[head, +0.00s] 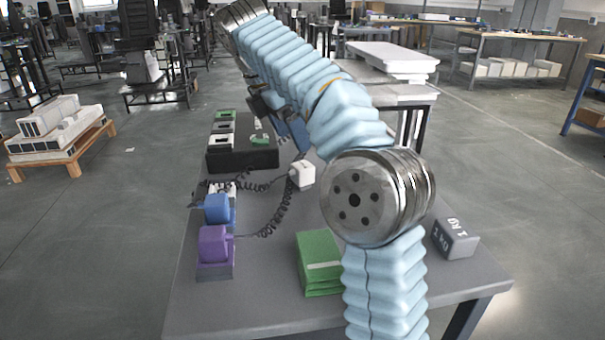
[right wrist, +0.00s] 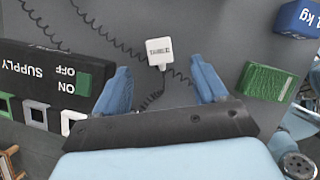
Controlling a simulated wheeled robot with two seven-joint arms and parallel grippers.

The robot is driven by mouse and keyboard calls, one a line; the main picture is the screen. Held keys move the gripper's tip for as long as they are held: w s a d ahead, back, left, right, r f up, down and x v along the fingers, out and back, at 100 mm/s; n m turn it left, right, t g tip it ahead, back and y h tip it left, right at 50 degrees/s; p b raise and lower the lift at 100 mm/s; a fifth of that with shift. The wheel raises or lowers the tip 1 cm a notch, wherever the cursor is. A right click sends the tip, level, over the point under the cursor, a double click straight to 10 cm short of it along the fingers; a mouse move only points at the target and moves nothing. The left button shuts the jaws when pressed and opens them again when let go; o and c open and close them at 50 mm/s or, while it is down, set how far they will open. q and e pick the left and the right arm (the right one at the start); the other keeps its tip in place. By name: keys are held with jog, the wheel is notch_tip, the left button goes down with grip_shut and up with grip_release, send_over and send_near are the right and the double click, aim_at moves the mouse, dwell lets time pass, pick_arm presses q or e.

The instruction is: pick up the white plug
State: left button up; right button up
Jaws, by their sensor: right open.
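The white plug (head: 302,172) lies on the grey table, with a dark coiled cord beside it. In the right wrist view the white plug (right wrist: 159,52) shows its lettered face, ahead of and between the fingertips. My right gripper (right wrist: 159,66) is open with its two blue fingers apart, and nothing is held. In the head view the right gripper (head: 293,132) is above the table, behind the plug and partly hidden by my pale blue sleeved arm. My left gripper is not in view.
A black supply box (head: 240,158) with coloured sockets stands at the back left. A blue plug (head: 217,208) and a purple plug (head: 213,245) stand at the left. Coiled cords cross the table.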

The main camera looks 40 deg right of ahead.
aim_at(303, 165)
jog(key=x, duration=0.4)
jog(key=shift+d+f, duration=0.1)
jog(key=shift+f, duration=0.25)
jog(key=x, duration=0.6)
jog(key=shift+w+f+b, duration=0.15)
jog(key=shift+f+b, duration=0.05)
jog(key=shift+b, duration=0.15)
jog(key=c, duration=1)
jog(key=shift+r, duration=0.1)
